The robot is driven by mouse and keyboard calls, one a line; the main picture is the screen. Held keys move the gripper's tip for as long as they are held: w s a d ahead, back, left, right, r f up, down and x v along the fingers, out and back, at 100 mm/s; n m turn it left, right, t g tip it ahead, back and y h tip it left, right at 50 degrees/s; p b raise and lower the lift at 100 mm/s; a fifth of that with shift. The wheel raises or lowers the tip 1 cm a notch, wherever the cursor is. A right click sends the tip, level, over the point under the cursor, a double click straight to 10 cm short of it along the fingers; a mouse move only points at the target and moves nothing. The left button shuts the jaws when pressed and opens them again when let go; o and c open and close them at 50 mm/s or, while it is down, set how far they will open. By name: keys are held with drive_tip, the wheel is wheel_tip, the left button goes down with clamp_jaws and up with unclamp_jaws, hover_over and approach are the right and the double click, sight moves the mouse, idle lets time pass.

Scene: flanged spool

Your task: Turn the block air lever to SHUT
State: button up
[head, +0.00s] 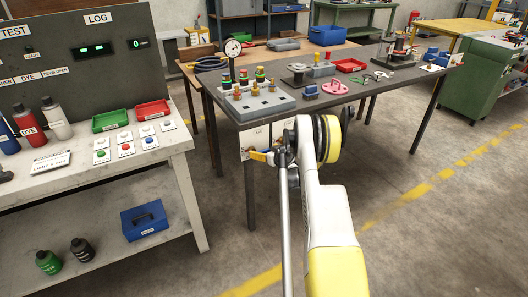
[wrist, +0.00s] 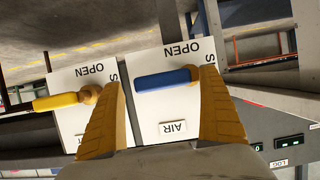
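The blue air lever (wrist: 165,79) shows in the wrist view on a white plate with an AIR label (wrist: 180,128). Its handle lies nearly level and points left; its pivot end is partly hidden by my right-hand finger. The word OPEN (wrist: 182,49) stands above it, upside down; of the word beside the pivot only an S shows. My gripper (wrist: 160,78) is open, one finger on each side of the blue handle. I cannot tell whether a finger touches it. In the head view my gripper (head: 284,156) is at the table's front panel, mostly hidden by my arm.
A second white plate with a yellow lever (wrist: 60,100) and OPEN is just left in the wrist view. The dark table (head: 330,92) above carries a grey block with colored fittings (head: 256,104), a gauge (head: 233,48) and several small parts. A white bench (head: 90,165) stands left.

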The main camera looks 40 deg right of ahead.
drive_tip(key=shift+a, duration=0.1)
drive_tip(key=v, duration=1.2)
